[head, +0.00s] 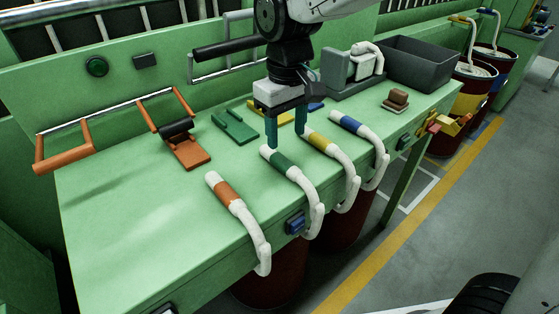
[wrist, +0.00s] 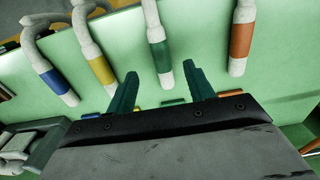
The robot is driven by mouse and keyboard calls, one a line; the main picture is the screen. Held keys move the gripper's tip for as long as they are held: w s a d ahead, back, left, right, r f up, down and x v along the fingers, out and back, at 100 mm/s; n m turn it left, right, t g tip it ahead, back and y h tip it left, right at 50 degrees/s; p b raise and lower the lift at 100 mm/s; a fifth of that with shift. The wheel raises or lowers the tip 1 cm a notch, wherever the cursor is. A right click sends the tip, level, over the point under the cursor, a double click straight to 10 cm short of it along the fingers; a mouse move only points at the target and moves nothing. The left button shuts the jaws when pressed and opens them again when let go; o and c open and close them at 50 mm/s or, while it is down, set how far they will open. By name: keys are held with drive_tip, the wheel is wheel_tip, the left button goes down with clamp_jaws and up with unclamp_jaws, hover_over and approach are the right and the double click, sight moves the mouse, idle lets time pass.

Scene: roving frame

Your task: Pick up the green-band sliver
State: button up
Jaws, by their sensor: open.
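The green-band sliver (head: 284,165) is a thick white rope with a green band near its end. It lies on the green bench and its tail hangs over the front edge. My gripper (head: 286,139) points down above the bench at the banded end. Its two dark green fingers are apart with nothing held. In the wrist view the green band (wrist: 160,55) shows between the fingertips (wrist: 160,69), a little beyond them. I cannot tell how high the fingertips are above the sliver.
An orange-band sliver (head: 225,194) lies to the left. Yellow-band (head: 323,143) and blue-band (head: 350,125) slivers lie to the right, the yellow close to my right finger. Behind are an orange plate (head: 189,155), a green plate (head: 235,126) and a dark bin (head: 425,68).

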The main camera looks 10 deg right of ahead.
sight(286, 162)
wheel_tip(286, 162, down, 8)
drive_tip(key=shift+r, duration=0.2)
drive_tip(key=c, duration=1.1)
